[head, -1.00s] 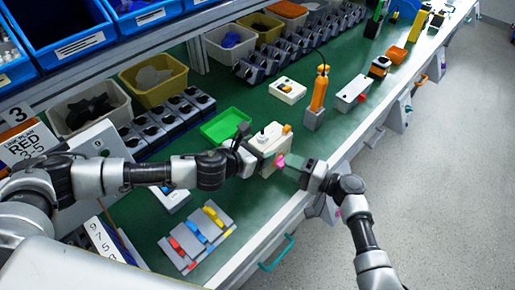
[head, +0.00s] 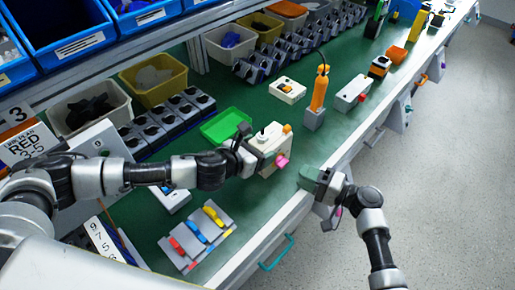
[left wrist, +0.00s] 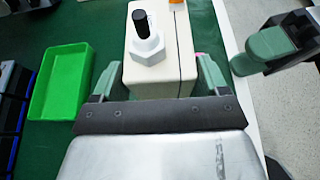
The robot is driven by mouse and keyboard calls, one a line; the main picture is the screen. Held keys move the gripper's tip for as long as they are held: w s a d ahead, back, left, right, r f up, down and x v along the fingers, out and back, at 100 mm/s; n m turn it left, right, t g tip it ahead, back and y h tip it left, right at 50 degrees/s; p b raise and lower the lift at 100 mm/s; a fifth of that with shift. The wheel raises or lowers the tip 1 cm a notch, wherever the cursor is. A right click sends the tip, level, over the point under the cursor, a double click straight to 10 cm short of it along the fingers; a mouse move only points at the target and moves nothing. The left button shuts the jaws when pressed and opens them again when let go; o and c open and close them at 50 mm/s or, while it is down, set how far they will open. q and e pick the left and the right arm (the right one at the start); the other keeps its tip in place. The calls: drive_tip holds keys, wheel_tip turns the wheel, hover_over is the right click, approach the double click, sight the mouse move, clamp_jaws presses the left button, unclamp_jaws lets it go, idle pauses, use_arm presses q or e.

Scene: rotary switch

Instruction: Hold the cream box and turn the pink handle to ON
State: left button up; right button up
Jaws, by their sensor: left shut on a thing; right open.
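The cream box (head: 266,139) stands on the green bench top near its front edge, with a dark-tipped knob and an orange part on top. The pink handle (head: 281,161) sticks out from its front side; its ON or OFF setting is too small to read. My left gripper (head: 247,152) is shut on the cream box, which shows between its two fingers in the left wrist view (left wrist: 160,72). My right gripper (head: 308,178) is open and empty, apart from the handle, by the bench edge. It also shows in the left wrist view (left wrist: 272,48).
A green tray (head: 225,125) lies just behind the box. A grey board with coloured levers (head: 198,236) lies in front left. An orange tool in a stand (head: 319,92) and a white box (head: 352,95) stand farther right. Open floor lies beyond the bench edge.

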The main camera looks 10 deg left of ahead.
use_arm(q)
drive_tip(key=o, duration=1.1)
drive_tip(key=shift+o, duration=0.2)
drive_tip(key=v, duration=1.2)
